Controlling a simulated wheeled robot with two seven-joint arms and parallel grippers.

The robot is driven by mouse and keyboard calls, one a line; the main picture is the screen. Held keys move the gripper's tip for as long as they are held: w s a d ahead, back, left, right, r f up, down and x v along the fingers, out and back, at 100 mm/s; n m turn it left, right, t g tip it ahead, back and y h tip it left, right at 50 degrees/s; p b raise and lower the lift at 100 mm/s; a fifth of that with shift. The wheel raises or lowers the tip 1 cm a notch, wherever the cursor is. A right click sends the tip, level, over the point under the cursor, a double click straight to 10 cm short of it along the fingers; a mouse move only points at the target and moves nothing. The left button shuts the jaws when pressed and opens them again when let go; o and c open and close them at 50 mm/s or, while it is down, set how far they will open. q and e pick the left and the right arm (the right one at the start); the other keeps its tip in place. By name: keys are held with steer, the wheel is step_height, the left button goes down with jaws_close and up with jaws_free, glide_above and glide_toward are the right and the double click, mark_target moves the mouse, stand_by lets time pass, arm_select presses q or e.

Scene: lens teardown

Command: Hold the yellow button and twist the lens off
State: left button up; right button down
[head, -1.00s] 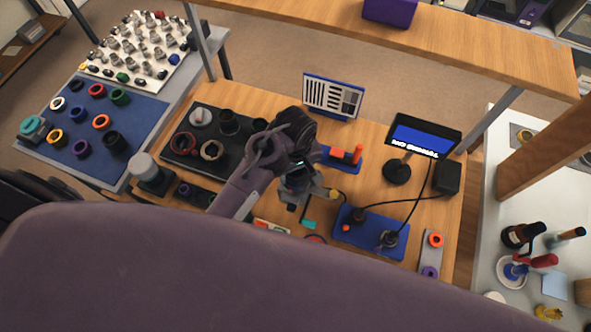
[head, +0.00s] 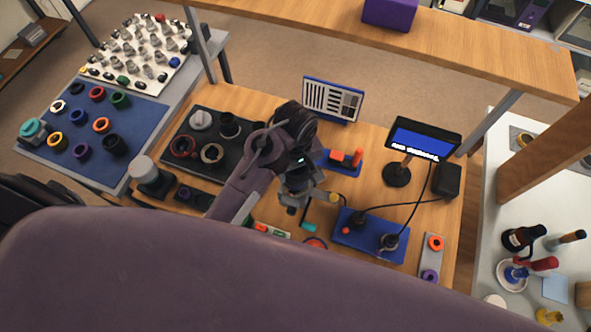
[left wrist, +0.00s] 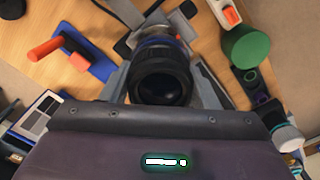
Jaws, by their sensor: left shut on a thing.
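My left gripper (head: 294,190) is over the front middle of the wooden table. In the left wrist view its fingers (left wrist: 160,88) are shut on the black lens (left wrist: 160,82), one on each side of the barrel. A blue ring shows around the far part of the lens. Beyond it are grey metal parts (left wrist: 125,46). In the head view the arm and gripper cover most of the lens. My right gripper is not in view.
A black tray (head: 222,179) with rings lies left of the arm. A blue board (head: 352,239) with cables lies to the right, below a monitor (head: 424,138) on a stand. A striped chart (head: 332,99) stands behind. A blue stand with a red-orange part (head: 356,157) is close by.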

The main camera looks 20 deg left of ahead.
arm_select(q)
steer(key=shift+r, duration=1.55)
steer(key=shift+s, duration=0.1)
